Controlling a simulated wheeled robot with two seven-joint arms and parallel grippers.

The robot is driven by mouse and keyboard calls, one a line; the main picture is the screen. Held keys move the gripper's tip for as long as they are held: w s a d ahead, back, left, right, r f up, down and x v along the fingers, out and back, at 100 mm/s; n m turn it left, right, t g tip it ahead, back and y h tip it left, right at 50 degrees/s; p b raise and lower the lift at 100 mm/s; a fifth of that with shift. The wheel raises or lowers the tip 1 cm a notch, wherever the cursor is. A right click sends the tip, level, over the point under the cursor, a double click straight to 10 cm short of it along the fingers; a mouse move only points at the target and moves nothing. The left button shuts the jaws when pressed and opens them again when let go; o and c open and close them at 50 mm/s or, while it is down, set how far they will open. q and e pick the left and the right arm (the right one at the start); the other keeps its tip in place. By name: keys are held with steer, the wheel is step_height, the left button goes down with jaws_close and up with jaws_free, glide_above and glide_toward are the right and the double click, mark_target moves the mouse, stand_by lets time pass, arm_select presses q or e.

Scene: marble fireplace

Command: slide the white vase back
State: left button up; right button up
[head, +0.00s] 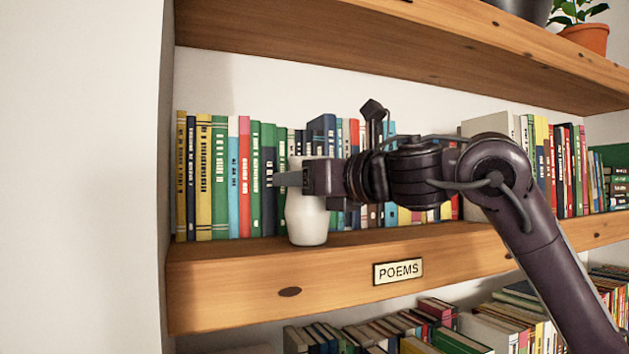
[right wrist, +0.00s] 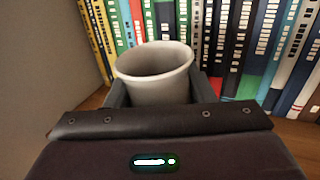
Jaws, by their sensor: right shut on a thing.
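The white vase (head: 307,218) stands upright near the front edge of the wooden shelf (head: 229,283), in front of the row of books. My right gripper (head: 295,180) comes in from the right and is shut on the vase's upper part. In the right wrist view the vase's open rim (right wrist: 154,66) sits between the two fingers (right wrist: 160,90). The gripper hides part of the vase in the head view. My left gripper is in neither view.
Upright books (head: 244,177) stand behind the vase and along the shelf. A white wall (head: 80,180) is at the left. A higher shelf (head: 400,40) with a potted plant (head: 583,38) runs above. A "POEMS" plate (head: 398,272) is on the shelf's front, with more books (head: 460,342) below.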

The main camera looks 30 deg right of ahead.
steer(key=shift+w, duration=0.45)
steer(key=shift+w+p, duration=0.25)
steer(key=shift+p, duration=0.05)
steer(key=shift+w, duration=0.35)
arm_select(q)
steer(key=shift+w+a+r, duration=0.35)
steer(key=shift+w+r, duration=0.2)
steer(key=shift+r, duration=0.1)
arm_select(e)
steer(key=shift+w+f, duration=0.1)
